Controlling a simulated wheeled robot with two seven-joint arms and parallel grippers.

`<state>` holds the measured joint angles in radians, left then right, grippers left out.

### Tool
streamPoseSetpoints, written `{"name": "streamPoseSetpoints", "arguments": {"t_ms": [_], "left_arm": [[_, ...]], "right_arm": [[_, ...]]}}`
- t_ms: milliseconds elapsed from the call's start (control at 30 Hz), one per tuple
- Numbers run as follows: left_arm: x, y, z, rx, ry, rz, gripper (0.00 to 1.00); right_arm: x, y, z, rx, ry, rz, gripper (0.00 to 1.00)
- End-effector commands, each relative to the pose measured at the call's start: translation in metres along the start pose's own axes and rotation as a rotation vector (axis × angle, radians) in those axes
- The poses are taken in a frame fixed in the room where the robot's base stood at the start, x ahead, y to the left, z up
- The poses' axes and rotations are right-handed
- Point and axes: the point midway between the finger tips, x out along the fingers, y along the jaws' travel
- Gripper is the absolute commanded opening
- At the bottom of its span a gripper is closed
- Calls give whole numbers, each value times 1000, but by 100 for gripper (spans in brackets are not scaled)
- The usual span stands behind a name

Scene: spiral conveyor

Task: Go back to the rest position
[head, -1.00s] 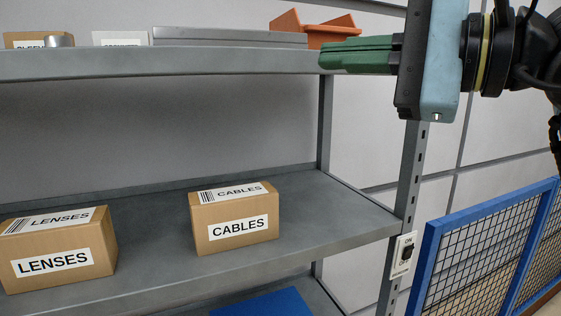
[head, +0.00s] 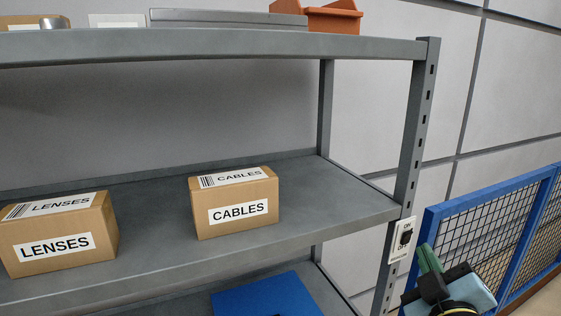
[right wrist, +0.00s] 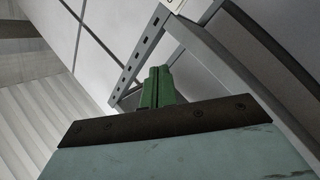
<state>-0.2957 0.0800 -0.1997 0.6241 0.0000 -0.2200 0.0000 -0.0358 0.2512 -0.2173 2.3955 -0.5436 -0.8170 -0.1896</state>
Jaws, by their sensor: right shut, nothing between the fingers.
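My right gripper (head: 428,259) is low at the right of the head view, in front of the blue mesh fence and just below the switch on the shelf post. Its green fingers are together and hold nothing. They also show in the right wrist view (right wrist: 157,88), pointing toward the grey shelf frame. I cannot tell the exact gap between the fingers and the post. My left gripper is not in view.
A grey shelf unit (head: 330,200) fills the left and middle. Boxes marked LENSES (head: 60,240) and CABLES (head: 235,203) stand on its middle shelf. A switch plate (head: 402,240) is on the right post. A blue mesh fence (head: 490,225) stands at right.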

Motion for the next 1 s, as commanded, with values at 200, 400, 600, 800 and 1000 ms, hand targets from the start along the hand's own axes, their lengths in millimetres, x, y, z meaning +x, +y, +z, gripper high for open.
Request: {"name": "streamPoseSetpoints", "arguments": {"t_ms": [200,400,600,800,1000], "left_arm": [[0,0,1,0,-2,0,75],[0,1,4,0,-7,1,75],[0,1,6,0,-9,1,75],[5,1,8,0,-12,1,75],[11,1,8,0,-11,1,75]], "right_arm": [[-82,-96,112,250,-493,-354,0],[-173,-148,162,382,-845,-584,0],[-261,-175,183,463,-1134,-767,0],[-255,-225,225,453,-1161,-781,0],[-260,-282,279,440,-1186,-797,0]]}}
